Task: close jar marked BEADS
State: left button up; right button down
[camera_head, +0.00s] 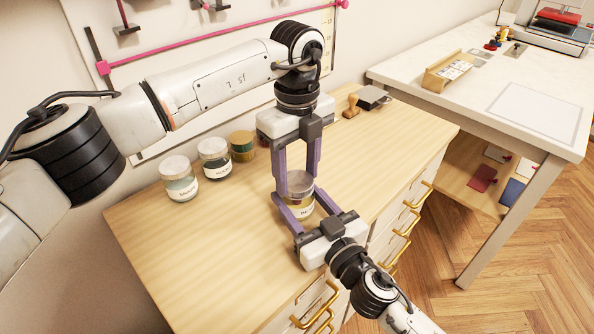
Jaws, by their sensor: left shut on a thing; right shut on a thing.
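A clear jar (302,207) with yellow contents and a partly hidden label stands on the wooden cabinet top. A lid (300,181) sits on or right over its mouth; I cannot tell whether it is seated. My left gripper (297,186) comes down from above, shut on the lid. My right gripper (298,212) comes in from the front, its fingers shut around the jar's body. The jar looks upright. Its label is too small and covered to read.
The left front of the top is clear.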

pick_arm(q)
jog(key=m, duration=0.6)
jog(key=shift+m, duration=0.4)
jog(key=m, duration=1.2)
jog(key=shift+m, duration=0.4)
jog(key=m, duration=0.8)
jog(key=shift+f, duration=0.1)
jog(key=m, duration=0.4)
jog(key=shift+m, duration=0.4)
jog(key=m, duration=0.5)
jog(key=shift+m, duration=0.4)
jog(key=o, duration=1.2)
